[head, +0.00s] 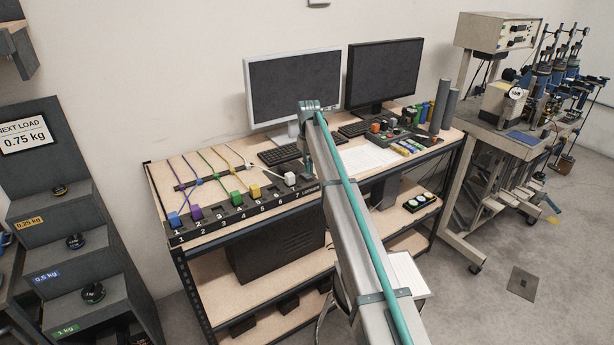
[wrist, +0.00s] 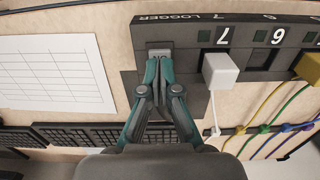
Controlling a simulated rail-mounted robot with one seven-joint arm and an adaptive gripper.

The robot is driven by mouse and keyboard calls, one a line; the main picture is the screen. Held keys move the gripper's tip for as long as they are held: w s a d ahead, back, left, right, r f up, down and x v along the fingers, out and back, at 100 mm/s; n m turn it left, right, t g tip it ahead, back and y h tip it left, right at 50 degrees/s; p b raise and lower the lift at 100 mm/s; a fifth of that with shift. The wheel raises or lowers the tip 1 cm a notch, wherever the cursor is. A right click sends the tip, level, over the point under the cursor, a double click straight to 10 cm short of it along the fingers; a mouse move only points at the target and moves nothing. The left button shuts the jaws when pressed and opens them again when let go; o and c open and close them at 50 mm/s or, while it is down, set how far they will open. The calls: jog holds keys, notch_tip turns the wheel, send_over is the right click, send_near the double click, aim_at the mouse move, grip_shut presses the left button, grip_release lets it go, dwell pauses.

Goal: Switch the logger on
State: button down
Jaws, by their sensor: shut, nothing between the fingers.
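The logger (wrist: 190,28) is a dark strip with numbered sockets. It lies along the front of the desk in the head view (head: 240,212). At its LOGGER end, in the wrist view, a small grey switch (wrist: 159,46) with partly covered lettering sits in a dark housing. My gripper (wrist: 158,62) is shut and empty, with its fingertips right at this switch. I cannot tell whether they touch it, and they hide its lower part.
A white plug (wrist: 219,70) with a cable stands close to the right of my fingers at socket 7. A yellow plug (wrist: 308,66) is farther right. A printed sheet (wrist: 50,70) lies to the left. A keyboard (wrist: 75,137) lies below. Two monitors (head: 292,85) stand behind.

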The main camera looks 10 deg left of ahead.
aim_at(308, 177)
jog(key=shift+f+b, duration=0.3)
jog(key=shift+f, duration=0.9)
dwell(0.6)
jog(key=shift+r, duration=0.15)
jog(key=shift+r+p, duration=1.55)
jog(key=shift+r, duration=1.85)
